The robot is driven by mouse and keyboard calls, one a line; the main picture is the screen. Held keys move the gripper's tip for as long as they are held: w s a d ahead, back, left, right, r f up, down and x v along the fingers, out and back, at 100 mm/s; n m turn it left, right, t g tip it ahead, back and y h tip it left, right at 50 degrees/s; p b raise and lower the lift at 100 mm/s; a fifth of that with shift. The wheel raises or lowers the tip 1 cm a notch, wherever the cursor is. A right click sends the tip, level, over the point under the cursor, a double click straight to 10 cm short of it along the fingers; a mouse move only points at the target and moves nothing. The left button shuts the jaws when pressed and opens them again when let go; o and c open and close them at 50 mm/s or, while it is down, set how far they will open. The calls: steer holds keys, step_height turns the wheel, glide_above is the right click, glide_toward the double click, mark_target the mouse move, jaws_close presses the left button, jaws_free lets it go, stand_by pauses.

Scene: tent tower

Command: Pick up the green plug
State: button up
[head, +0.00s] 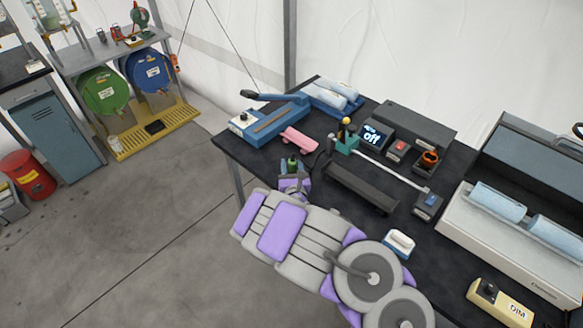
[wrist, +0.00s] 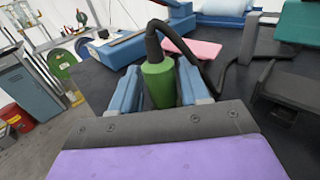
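The green plug (head: 292,163) is near the left front edge of the black table. In the wrist view the plug (wrist: 159,84) stands between the two pale blue fingers of my gripper (wrist: 160,88). A black cable leaves its top and bends to the right. In the head view my gripper (head: 291,170) is right at the plug. The fingers are apart, one on each side, with a narrow dark gap between the plug and the right finger. The plug's lower end is hidden behind my gripper's body.
A pink item (head: 298,139) lies just behind the plug on the black table (head: 262,165). A blue lever device (head: 265,125) stands at the back left. A dark bar-shaped block (head: 362,188) and a teal-based device (head: 345,143) are to the right. Open floor lies left.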

mark_target(292, 158)
steer(key=c, duration=0.7)
steer(key=shift+r+p, duration=0.4)
steer(key=shift+r, duration=0.5)
step_height(292, 158, up, 2)
steer(key=shift+r+p, duration=0.15)
steer(key=shift+p, duration=0.3)
steer(key=s+d+r+p, duration=0.1)
steer(key=s+p, duration=0.7)
steer(key=s, duration=0.8)
steer(key=w+d+r+m+h+b, duration=0.3)
steer(key=w+d+r+h, duration=0.2)
steer(key=w+d+r, duration=0.45)
steer(key=d+r+h, duration=0.1)
steer(key=d+r, duration=0.2)
steer(key=r, duration=0.2)
steer(key=d+r+m+h+b, duration=0.1)
steer(key=d+r, duration=0.2)
steer(key=r, duration=0.2)
steer(key=w+d+r+m+h, duration=0.1)
steer(key=d+r, duration=0.1)
steer(key=r, duration=0.3)
steer(key=shift+d+r+g+b, duration=0.15)
steer(key=shift+d+g+b, duration=0.15)
steer(key=shift+d+b, duration=0.1)
